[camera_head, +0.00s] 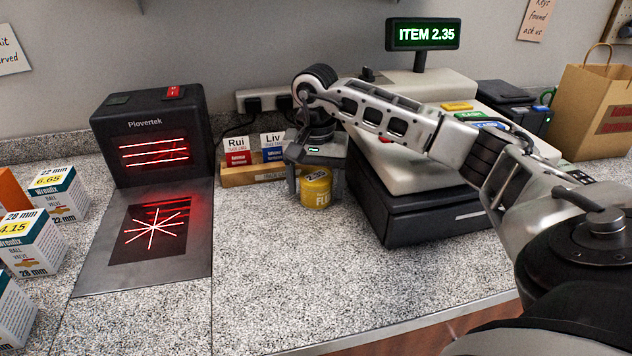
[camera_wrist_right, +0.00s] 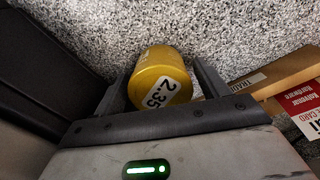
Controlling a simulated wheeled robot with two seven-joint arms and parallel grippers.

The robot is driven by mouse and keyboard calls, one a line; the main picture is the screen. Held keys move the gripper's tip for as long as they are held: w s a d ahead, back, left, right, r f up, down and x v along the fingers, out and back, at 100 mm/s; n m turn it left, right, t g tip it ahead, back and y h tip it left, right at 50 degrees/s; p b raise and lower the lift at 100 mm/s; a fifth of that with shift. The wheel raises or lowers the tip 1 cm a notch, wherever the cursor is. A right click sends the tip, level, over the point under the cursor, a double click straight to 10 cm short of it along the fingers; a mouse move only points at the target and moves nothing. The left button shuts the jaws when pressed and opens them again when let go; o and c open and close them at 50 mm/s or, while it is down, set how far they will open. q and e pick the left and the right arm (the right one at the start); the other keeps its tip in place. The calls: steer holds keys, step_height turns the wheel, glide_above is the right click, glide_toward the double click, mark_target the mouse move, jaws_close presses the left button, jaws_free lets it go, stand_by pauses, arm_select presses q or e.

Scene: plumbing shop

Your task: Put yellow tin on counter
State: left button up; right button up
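The yellow tin (camera_head: 316,190) stands on the speckled counter, between the name-card tray and the cash register. My right gripper (camera_head: 316,184) reaches down over it from above, one finger on each side. In the right wrist view the tin (camera_wrist_right: 160,78), with a 2.35 price label, sits between the two fingers (camera_wrist_right: 162,80). Narrow gaps seem to show between fingers and tin, so the gripper looks open around it. The tin's top is partly hidden by the gripper. My left gripper is not in view.
The scanner (camera_head: 150,235) with red lines lies left, with valve boxes (camera_head: 30,240) beyond it. A card tray (camera_head: 240,175) is close behind the gripper; the register (camera_head: 420,215) is close on the right. The counter (camera_head: 290,270) in front is clear. The display reads ITEM 2.35.

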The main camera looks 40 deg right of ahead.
mark_target(315, 177)
step_height(315, 177, up, 12)
steer(key=shift+r+p, duration=0.2)
steer(key=shift+p, duration=0.15)
stand_by(0.4)
steer(key=shift+f, duration=0.15)
step_height(315, 177, down, 13)
steer(key=shift+r+b, duration=0.15)
steer(key=shift+b, duration=0.3)
step_height(315, 177, up, 3)
steer(key=shift+f, duration=0.1)
steer(key=shift+a+r, duration=0.15)
steer(key=shift+r, duration=0.55)
steer(key=shift+f, duration=0.1)
